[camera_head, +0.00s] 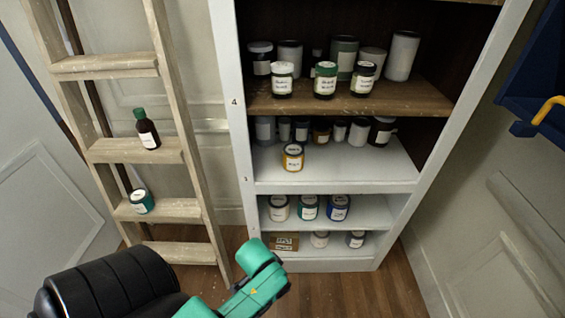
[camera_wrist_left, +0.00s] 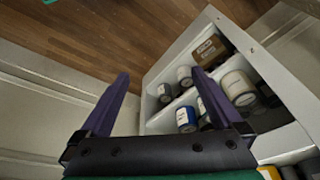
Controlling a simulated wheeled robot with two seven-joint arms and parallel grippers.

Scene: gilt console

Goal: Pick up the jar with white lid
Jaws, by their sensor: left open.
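A jar with a white lid (camera_head: 283,79) stands upright at the front left of the upper wooden shelf in the head view. A green-lidded jar and a black-lidded jar stand to its right. My left gripper (camera_wrist_left: 160,73) is open and empty in the left wrist view, its two purple fingers apart. It points toward the lower shelves, where several jars with pale tops show; I cannot tell whether any of them is the task's jar. In the head view my left arm is low, well below the upper shelf. My right gripper is not in view.
The white bookcase (camera_head: 323,188) holds jars on several shelves. A yellow jar (camera_head: 293,157) stands alone at the front of the middle shelf. A wooden ladder (camera_head: 190,180) with a bottle (camera_head: 147,130) and a green jar (camera_head: 142,201) stands left. Wooden floor (camera_head: 395,290) is open in front.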

